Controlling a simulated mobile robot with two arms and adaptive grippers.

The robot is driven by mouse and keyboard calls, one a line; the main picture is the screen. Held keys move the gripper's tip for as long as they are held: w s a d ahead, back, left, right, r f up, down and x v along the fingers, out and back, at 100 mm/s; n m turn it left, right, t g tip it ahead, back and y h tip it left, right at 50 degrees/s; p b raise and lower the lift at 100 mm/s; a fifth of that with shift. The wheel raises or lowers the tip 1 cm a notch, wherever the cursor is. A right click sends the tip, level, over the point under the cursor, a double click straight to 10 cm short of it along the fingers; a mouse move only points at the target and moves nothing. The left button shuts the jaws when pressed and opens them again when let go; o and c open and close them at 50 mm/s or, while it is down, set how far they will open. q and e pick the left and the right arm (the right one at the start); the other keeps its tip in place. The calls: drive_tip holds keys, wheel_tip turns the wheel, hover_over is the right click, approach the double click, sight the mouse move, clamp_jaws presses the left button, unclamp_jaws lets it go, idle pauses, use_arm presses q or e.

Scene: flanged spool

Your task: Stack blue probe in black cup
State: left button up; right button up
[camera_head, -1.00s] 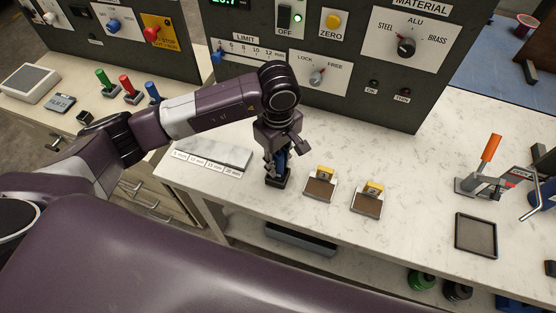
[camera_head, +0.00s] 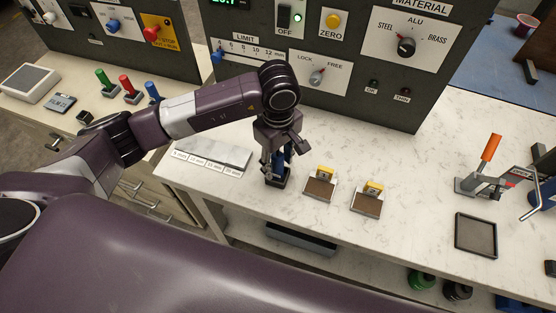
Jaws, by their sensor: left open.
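The blue probe (camera_head: 288,153) is upright under my left wrist, partly hidden by the fingers. Its lower end meets the black cup (camera_head: 279,181), a small dark square-looking holder on the white bench; how deep it sits inside is hidden. My left gripper (camera_head: 275,163) points down, open, with its fingers around the probe just above the cup. I cannot tell whether a finger still touches the probe. My right gripper is not in view.
Two brown-topped fixtures with yellow blocks (camera_head: 321,184) (camera_head: 367,200) stand close right of the cup. A labelled grey strip (camera_head: 213,155) lies to the left. A dark control panel (camera_head: 340,70) rises behind. A black tray (camera_head: 475,235) and orange-handled clamp (camera_head: 488,150) are farther right.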

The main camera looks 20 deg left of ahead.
use_arm(q)
wheel_tip(320, 180, up, 10)
drive_tip(key=b, duration=0.3)
drive_tip(key=shift+r+b, duration=0.25)
drive_tip(key=shift+b, duration=0.1)
drive_tip(key=shift+r, duration=0.75)
